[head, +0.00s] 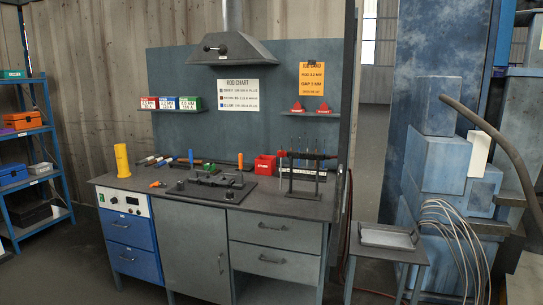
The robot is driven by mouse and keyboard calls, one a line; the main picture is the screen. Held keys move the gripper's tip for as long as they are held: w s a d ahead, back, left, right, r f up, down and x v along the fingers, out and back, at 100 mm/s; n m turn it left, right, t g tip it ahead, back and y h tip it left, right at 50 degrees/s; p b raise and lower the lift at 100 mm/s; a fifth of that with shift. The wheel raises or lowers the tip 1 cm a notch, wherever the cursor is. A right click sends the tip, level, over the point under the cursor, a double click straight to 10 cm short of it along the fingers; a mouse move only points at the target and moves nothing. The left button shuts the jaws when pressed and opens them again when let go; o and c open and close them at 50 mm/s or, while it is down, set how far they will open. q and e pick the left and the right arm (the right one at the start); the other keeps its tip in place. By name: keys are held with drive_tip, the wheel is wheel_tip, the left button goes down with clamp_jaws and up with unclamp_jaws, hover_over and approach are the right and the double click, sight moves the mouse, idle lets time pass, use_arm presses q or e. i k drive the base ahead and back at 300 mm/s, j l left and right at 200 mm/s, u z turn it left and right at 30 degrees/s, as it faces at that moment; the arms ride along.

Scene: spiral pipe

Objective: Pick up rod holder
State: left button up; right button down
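A dark handle-like tool with a red end (312,155) lies level across the top of a black rack (304,185) at the right of the workbench (150,194); it looks like the rod holder, but it is small and I cannot be sure. Thin upright rods show around the rack. Neither of my grippers is in the head view.
A dark fixture plate (214,190), a red box (265,165), a yellow cylinder (122,160) and several coloured-handled tools stand on the bench. A small side table (388,249) with a tray (386,237) is at right, near hanging cables (458,235). Blue shelving (40,170) is at left.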

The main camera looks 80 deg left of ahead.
sight(294, 155)
drive_tip(key=u, duration=2.45)
